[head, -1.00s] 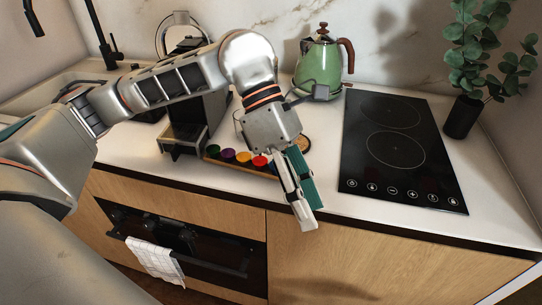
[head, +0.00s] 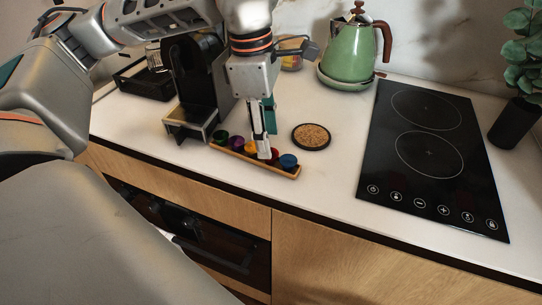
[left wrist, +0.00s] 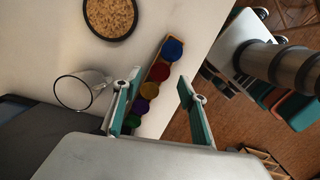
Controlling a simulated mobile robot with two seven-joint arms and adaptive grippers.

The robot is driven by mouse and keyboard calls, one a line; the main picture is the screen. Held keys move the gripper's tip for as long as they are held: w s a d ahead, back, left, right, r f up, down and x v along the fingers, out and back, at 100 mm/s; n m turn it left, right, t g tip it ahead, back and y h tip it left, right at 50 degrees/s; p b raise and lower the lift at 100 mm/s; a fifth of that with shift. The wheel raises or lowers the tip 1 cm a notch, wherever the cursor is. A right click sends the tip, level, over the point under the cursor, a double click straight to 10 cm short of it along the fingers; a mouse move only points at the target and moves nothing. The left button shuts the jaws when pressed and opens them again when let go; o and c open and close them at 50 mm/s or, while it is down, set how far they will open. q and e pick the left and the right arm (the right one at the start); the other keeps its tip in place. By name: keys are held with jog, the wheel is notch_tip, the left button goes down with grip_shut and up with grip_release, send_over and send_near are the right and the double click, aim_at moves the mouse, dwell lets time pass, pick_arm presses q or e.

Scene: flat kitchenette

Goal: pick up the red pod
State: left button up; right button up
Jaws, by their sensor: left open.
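The red pod (head: 273,155) sits in a narrow wooden tray (head: 225,151), between the yellow pod (head: 250,147) and the blue pod (head: 288,161). A purple pod (head: 237,143) and a green pod (head: 221,136) fill the left end of the row. My left gripper (head: 266,147) points down at the tray and partly hides the red pod. In the left wrist view my left gripper (left wrist: 158,79) is open, and the red pod (left wrist: 159,72) appears between its fingertips with nothing gripped. The height above the pod is hard to tell. My right gripper is not in view.
A black coffee machine (head: 197,80) stands left of the tray. A round cork coaster (head: 311,136) lies behind the tray's right end. The green kettle (head: 349,50) and black hob (head: 430,150) are farther right. A clear glass (left wrist: 78,91) shows in the left wrist view.

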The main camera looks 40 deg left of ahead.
pick_arm(q)
notch_tip(320, 180, down, 4)
jog(key=shift+d, duration=0.15)
jog(key=shift+w, duration=0.1)
jog(key=c, duration=0.8)
jog(key=shift+o, duration=0.2)
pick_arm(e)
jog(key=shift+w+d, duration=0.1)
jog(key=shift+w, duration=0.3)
